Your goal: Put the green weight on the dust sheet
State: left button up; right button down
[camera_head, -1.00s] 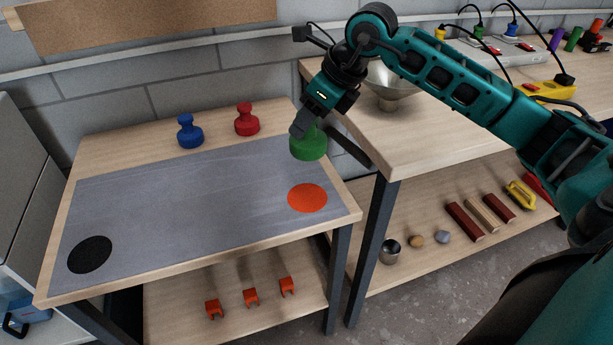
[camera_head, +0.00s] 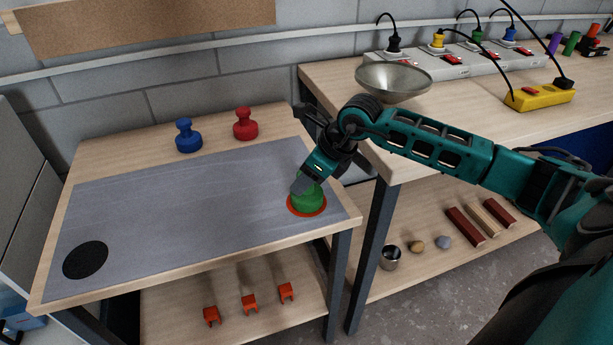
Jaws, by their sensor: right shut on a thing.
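The green weight (camera_head: 308,200) is at the right end of the grey dust sheet (camera_head: 190,220), over the orange disc (camera_head: 292,208). Only a rim of the orange disc shows around it. My right gripper (camera_head: 303,186) is shut on the green weight from above and hides its top. The weight looks upright and appears to touch the disc, though its underside is hidden. The dust sheet lies flat on the left table. My left gripper is not in view.
A blue weight (camera_head: 188,136) and a red weight (camera_head: 246,125) stand behind the sheet. A black disc (camera_head: 86,260) marks its left end. The middle is clear. A taller bench (camera_head: 440,110) with a metal bowl (camera_head: 393,80) stands at right.

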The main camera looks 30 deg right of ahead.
jog(key=shift+r, duration=0.15)
jog(key=c, duration=1)
grip_release()
jog(key=shift+f, duration=0.2)
jog(key=o, duration=0.4)
jog(key=shift+o, duration=0.2)
jog(key=shift+r, duration=0.15)
